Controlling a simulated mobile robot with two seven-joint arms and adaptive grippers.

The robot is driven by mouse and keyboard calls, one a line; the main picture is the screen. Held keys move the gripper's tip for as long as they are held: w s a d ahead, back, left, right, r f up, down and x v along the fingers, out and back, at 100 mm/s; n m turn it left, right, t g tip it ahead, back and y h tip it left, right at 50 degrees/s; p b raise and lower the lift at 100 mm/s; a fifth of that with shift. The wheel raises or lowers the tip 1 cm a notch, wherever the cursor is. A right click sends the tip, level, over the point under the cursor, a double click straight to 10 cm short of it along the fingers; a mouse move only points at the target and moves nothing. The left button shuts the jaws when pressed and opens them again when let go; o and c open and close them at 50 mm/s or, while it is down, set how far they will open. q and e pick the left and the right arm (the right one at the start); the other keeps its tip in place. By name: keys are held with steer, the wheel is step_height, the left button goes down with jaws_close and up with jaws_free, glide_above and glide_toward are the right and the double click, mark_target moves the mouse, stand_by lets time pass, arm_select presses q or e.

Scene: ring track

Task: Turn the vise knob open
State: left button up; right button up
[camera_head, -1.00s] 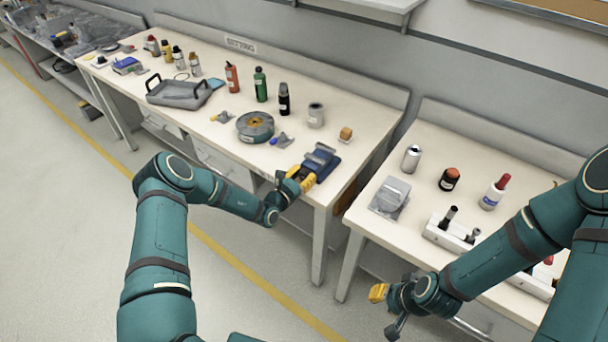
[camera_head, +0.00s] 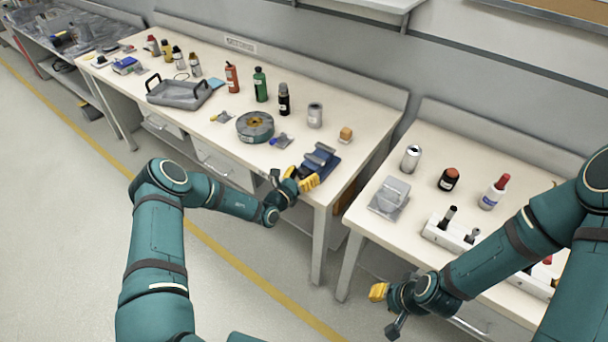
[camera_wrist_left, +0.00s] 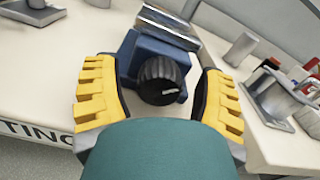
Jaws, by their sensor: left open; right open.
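The blue vise (camera_head: 321,160) sits near the front right corner of the left workbench. In the left wrist view the vise (camera_wrist_left: 165,45) shows its dark round knob (camera_wrist_left: 162,80) facing me, with a short white mark on it. My left gripper (camera_head: 292,178) is at the front of the vise. In the left wrist view its yellow fingers (camera_wrist_left: 160,95) are open, one on each side of the knob, with gaps between them and it. The lower part of the knob is near my teal wrist. My right gripper (camera_head: 388,305) is open and empty, low in front of the right bench.
A grey tray (camera_head: 180,93) lies further left. The right bench (camera_head: 375,222) is separated by a gap.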

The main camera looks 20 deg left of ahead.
arm_select(q)
steer(key=v, duration=1.2)
